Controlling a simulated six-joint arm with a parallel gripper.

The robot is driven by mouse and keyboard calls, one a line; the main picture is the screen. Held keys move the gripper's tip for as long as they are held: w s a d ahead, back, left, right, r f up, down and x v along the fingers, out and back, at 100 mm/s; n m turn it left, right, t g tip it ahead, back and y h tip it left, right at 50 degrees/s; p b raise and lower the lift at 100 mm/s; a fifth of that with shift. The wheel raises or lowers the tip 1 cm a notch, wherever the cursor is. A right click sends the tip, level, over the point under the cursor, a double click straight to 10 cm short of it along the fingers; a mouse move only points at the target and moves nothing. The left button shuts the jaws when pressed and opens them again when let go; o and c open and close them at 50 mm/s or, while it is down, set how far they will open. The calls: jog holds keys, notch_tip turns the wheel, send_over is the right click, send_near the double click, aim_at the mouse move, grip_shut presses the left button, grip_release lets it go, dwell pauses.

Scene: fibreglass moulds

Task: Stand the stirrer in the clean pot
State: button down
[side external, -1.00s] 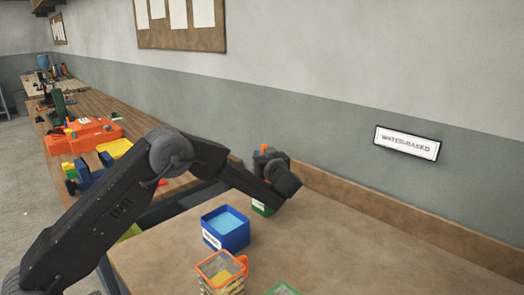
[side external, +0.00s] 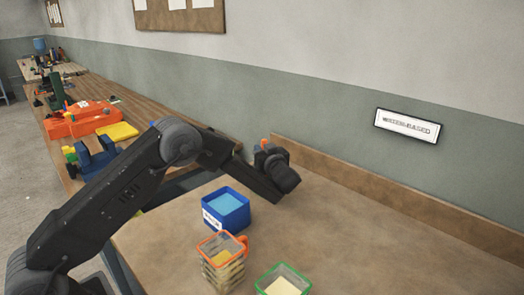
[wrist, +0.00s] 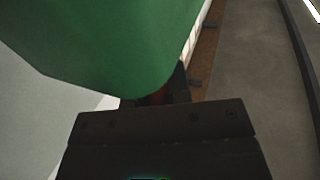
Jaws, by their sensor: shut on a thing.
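My gripper (side external: 265,158) is over the back of the bench in the side external view, with the arm in front of it. An orange tip (side external: 263,142) shows at its jaws, and a dark red bit (wrist: 159,97) shows between the fingers in the wrist view; I take this to be the stirrer, mostly hidden. A smooth green surface (wrist: 110,40) fills the upper wrist view just beyond the fingers. It looks like a green pot, hidden behind my arm in the side external view. I cannot tell whether the stirrer is inside it.
A blue pot (side external: 213,226) with light blue contents stands left of centre. An orange-rimmed clear container (side external: 222,270) and a green-rimmed one (side external: 264,284) with pale contents stand in front. The bench's right side is clear. A wall sign (side external: 407,126) hangs behind.

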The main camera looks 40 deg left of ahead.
jog(key=c, duration=1)
grip_release()
jog(key=v, duration=1.4)
jog(key=shift+a, duration=0.1)
